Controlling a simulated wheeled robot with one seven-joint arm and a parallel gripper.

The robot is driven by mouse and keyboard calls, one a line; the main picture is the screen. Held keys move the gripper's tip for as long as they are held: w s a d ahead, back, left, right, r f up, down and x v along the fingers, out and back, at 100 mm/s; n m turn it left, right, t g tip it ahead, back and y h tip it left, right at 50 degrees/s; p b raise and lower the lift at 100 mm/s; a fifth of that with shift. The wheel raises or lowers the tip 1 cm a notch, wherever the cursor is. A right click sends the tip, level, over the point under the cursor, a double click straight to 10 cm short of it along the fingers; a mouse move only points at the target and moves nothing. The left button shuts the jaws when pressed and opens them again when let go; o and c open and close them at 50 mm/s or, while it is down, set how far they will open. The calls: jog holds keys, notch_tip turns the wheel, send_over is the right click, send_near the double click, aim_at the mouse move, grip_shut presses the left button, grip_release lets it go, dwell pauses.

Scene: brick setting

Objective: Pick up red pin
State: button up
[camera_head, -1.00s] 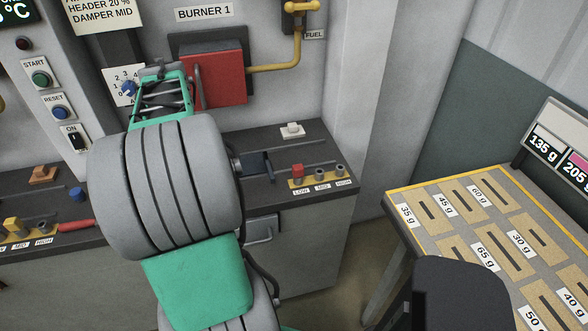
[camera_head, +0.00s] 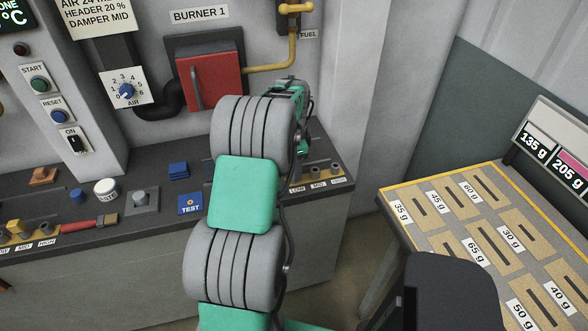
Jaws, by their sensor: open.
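The red pin is not visible now; my arm covers the place where it stood, by the LOW mark of the right-hand socket strip (camera_head: 318,182) on the dark counter. My gripper (camera_head: 294,97) shows in part as green and dark pieces behind my large grey arm link. It is above the right part of the counter, near that strip. Its fingertips are mostly hidden, so its exact distance from the pin cannot be told. No held object shows.
The dark counter (camera_head: 150,232) holds a blue TEST block (camera_head: 190,204), a blue stack (camera_head: 178,170), a white round jar (camera_head: 106,189) and a red-handled brush (camera_head: 88,223). The red burner door (camera_head: 209,82) is behind. A weight-slot table (camera_head: 425,208) stands right.

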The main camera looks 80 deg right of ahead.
jog(key=shift+c, duration=0.6)
grip_shut()
